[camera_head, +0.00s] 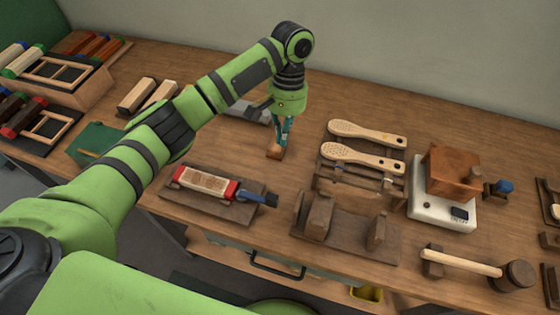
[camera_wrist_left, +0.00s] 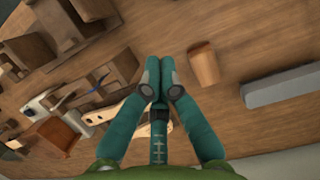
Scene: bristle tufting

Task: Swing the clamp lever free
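A clamp lever with a dark shaft and a blue part (camera_head: 256,197) sticks out from the right end of a dark wooden fixture (camera_head: 222,208). In that fixture lies a pale brush block with red ends (camera_head: 205,183). My left gripper (camera_head: 283,135) points down over the table, behind and to the right of the lever, apart from it. In the left wrist view its fingertips (camera_wrist_left: 162,82) are together with nothing seen between them. A small wooden block (camera_head: 275,152) stands close by the fingers; it also shows in the wrist view (camera_wrist_left: 203,64). My right gripper is not seen.
Two wooden brushes (camera_head: 365,134) lie on a rack. A white scale (camera_head: 441,211) carries a brown box (camera_head: 452,168). A mallet (camera_head: 462,262) lies at the front right. A wooden stand (camera_head: 346,238) is right of the lever. A grey bar (camera_wrist_left: 282,87) lies beyond the gripper.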

